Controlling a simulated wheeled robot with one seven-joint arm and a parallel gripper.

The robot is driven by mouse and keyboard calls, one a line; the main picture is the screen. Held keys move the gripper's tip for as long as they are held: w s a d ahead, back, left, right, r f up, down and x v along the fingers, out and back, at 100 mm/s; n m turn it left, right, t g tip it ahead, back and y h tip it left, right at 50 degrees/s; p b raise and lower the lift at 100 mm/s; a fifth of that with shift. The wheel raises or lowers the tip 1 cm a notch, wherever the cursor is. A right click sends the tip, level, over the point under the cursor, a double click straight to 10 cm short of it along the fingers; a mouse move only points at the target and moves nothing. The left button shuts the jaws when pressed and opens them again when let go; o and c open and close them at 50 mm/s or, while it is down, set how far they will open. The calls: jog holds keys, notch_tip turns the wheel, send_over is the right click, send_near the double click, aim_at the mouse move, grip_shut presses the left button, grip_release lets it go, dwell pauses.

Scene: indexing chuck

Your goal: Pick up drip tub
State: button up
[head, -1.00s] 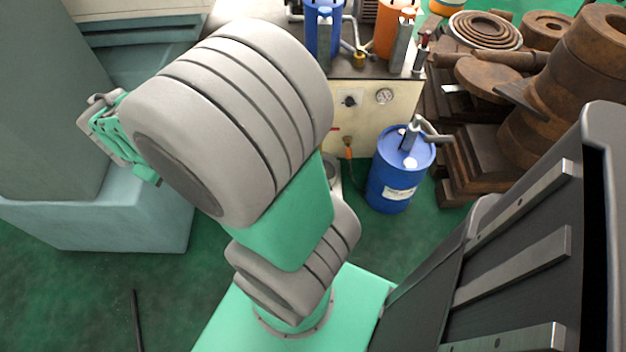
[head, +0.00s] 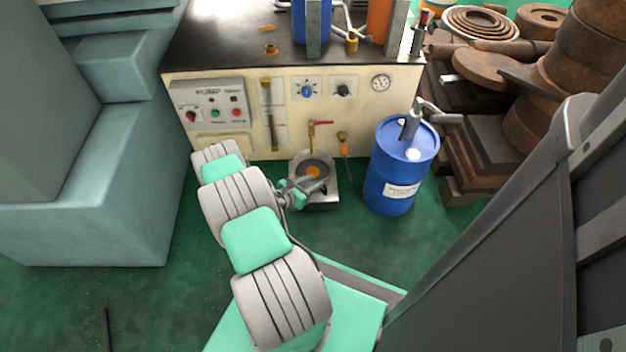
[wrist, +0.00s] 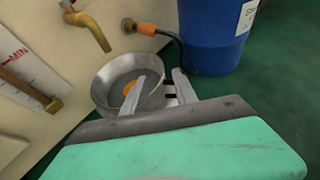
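The drip tub is a round metal bowl (head: 326,160) with dark contents and an orange patch. It stands low in front of the cream pump cabinet, under a tap. It also shows in the wrist view (wrist: 106,78). My gripper (head: 303,188) is at its near side in the head view. In the wrist view my gripper (wrist: 155,88) is open: one finger overlaps the inside of the bowl, and the other is beyond its right rim. The near wall is partly hidden by the gripper; I cannot tell whether they touch.
A brass tap (wrist: 92,32) hangs above the bowl. An orange-ended hose (head: 343,138) and a blue drum (head: 390,185) stand close on the right. The cabinet (head: 350,112) is right behind. Green floor is open at the left front.

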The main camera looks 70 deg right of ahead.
aim_at(327, 178)
jog(key=b+x, duration=0.1)
jog(key=x, duration=0.2)
jog(key=b+x, duration=0.1)
jog(key=x, duration=0.2)
jog(key=b+x, duration=0.1)
jog(key=x, duration=0.2)
jog(key=shift+s+a+f+b, duration=0.1)
jog(key=shift+a+f+b, duration=0.05)
jog(key=shift+f+b, duration=0.2)
jog(key=shift+r, duration=0.1)
jog(key=shift+c, duration=0.4)
grip_shut()
